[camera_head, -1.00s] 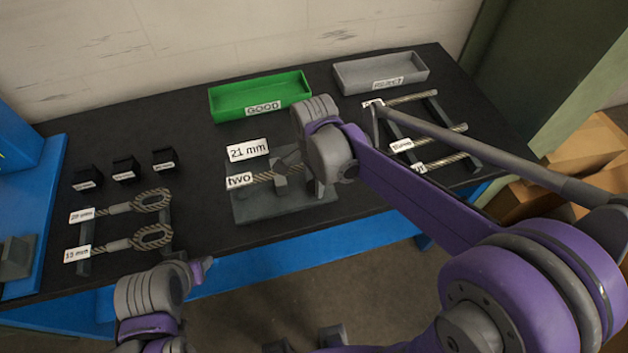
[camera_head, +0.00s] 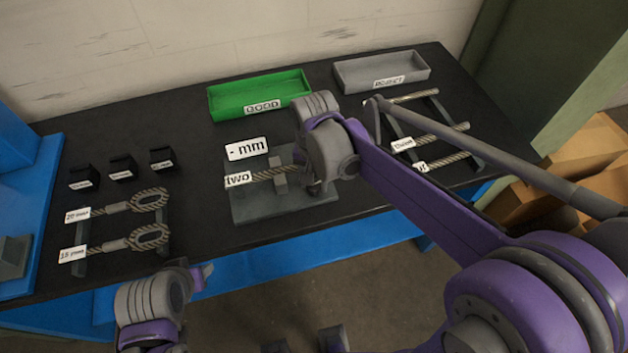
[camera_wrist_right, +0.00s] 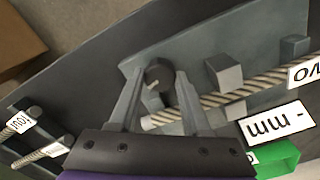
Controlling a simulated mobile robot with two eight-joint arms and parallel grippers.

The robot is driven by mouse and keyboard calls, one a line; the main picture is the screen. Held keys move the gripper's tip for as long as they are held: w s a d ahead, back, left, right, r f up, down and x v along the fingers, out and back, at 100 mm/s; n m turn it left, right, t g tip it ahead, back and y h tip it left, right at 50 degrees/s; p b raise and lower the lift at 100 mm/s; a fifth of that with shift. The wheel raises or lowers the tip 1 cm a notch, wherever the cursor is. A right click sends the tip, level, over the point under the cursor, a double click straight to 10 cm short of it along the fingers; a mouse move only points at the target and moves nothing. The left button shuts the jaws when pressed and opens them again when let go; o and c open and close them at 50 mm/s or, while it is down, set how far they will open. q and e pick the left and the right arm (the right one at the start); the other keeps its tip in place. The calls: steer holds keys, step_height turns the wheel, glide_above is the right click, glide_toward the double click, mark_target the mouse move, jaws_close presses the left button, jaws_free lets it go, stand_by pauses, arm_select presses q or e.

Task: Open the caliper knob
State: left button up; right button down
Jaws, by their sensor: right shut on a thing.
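The caliper is a grey plate (camera_head: 245,208) on the black table, with small blocks on it and a display (camera_head: 247,149) reading "- mm". Its dark round knob (camera_wrist_right: 158,76) shows in the right wrist view, between the fingertips of my right gripper (camera_wrist_right: 157,84), which is shut on it. In the head view my right wrist hides the knob.
A green GOOD tray (camera_head: 259,94) and a grey reject tray (camera_head: 381,71) stand at the back. Racks with tagged ropes stand left (camera_head: 120,225) and right (camera_head: 432,125). Several small black labelled blocks (camera_head: 122,167) stand at the left.

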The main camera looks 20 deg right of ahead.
steer(key=n, duration=0.3)
steer(key=shift+n, duration=0.4)
steer(key=n, duration=0.3)
steer(key=shift+n+b, duration=0.3)
steer(key=shift+b, duration=0.05)
steer(key=n, duration=0.6)
steer(key=shift+c, duration=1.8)
jaws_free()
